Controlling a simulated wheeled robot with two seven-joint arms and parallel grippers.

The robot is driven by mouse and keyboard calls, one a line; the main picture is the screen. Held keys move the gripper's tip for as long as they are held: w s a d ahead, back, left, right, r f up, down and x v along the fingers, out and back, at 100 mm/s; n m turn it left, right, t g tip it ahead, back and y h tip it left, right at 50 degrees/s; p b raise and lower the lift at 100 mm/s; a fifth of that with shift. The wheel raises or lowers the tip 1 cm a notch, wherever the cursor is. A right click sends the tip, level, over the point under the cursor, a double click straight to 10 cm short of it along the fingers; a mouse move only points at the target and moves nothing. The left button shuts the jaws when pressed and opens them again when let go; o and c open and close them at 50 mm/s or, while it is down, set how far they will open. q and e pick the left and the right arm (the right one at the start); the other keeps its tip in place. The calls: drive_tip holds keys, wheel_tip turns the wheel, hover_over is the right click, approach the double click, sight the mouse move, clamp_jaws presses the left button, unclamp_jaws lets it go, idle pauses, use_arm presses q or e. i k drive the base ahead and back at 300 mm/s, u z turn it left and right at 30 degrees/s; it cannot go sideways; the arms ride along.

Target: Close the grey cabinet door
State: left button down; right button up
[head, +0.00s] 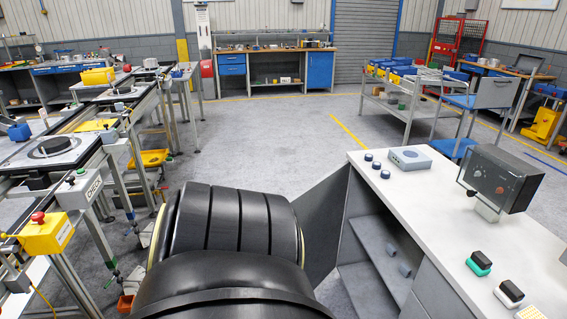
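The grey cabinet door (325,222) stands open at the far end of the cabinet's opening. It extends left from the cabinet, and its left part is hidden behind my large black arm link. The grey cabinet (436,281) is under a white worktop (420,205) on the right. Its opening shows a shelf (368,252) and two small grey cylindrical pieces (391,249) near it. Neither of my grippers is visible. I cannot tell whether any part of my arm touches the door.
On the worktop are a grey box (410,158), a dark control unit (502,177), several dark blue knobs and two black-topped blocks, one green-based (479,263). A conveyor line (60,150) runs along the left. A grey cart (400,103) stands behind. The middle floor is clear.

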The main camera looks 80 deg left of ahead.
sight(319, 208)
drive_tip(key=z, duration=1.55)
drive_tip(key=k, duration=0.65)
drive_tip(key=u, duration=2.95)
